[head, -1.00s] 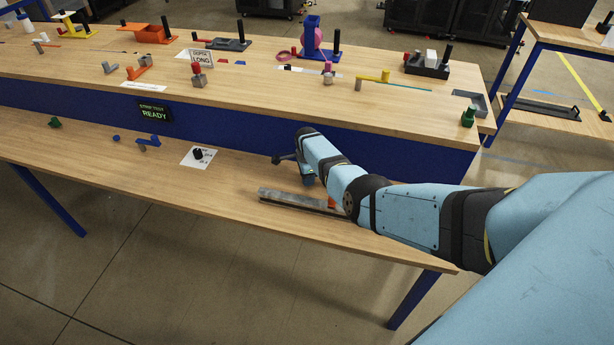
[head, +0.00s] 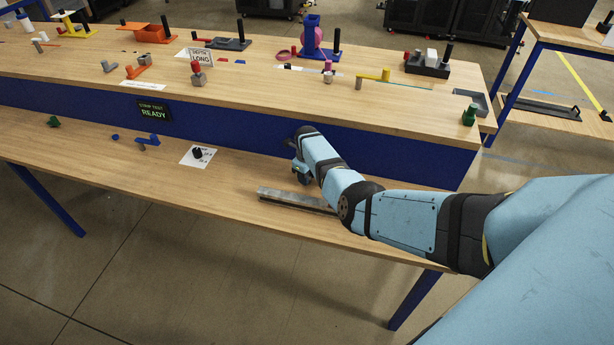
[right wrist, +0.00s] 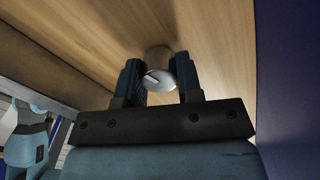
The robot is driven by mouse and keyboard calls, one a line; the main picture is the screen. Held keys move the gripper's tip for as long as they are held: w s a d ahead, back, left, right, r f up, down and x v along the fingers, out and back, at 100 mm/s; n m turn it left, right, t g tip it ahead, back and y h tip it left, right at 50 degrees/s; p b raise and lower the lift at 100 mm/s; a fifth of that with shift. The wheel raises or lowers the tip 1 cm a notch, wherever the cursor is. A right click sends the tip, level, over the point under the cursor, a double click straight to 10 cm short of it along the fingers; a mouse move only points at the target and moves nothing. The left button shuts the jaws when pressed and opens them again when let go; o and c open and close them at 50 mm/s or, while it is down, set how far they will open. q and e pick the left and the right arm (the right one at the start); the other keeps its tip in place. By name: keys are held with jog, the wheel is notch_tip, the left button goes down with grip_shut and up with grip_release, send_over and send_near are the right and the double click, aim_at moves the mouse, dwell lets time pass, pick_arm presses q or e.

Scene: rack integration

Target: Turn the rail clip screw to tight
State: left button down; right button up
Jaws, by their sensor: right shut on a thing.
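My right gripper (right wrist: 159,88) has its two dark fingers on either side of a round silver screw head (right wrist: 160,73), shut on it. The head carries a pale line or slot on its face. In the head view my right gripper (head: 302,176) is low over the lower shelf, at the back edge of a grey metal rail (head: 290,198). My forearm hides the rail's right end, and the screw cannot be made out there. My left gripper is out of view.
The lower shelf (head: 110,172) is clear around the rail. A white card with a black knob (head: 198,153) lies to the left, with blue parts (head: 148,140) beyond it. The blue panel (head: 230,125) rises behind my gripper, under the upper worktop.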

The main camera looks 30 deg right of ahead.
jog(key=shift+m, duration=0.8)
jog(key=o, duration=0.9)
jog(key=shift+r, duration=0.15)
jog(key=shift+r, duration=0.35)
notch_tip(320, 180, up, 13)
jog(key=shift+p, duration=0.65)
